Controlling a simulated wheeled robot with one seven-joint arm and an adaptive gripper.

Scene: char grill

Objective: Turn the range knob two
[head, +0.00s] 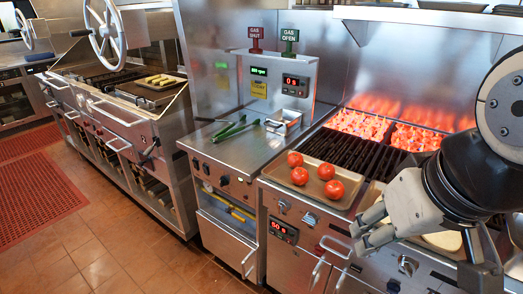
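The grill range's front panel carries a round metal knob (283,206) at its left and another metal knob (408,265) below my gripper. No readable label tells which one is knob two. My gripper (402,243) hangs in front of the range at the right, with its fingers spread and nothing seen between them. In the picture it is just above the right-hand knob; I cannot tell how far it is from it. My arm and gripper hide part of the panel's right side and the grill top.
A tray (331,201) with several tomatoes sits on the range's front left. Door handles (336,247) stick out below the panel. A counter (229,150) with green tongs stands left; the tiled floor (105,235) is clear.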

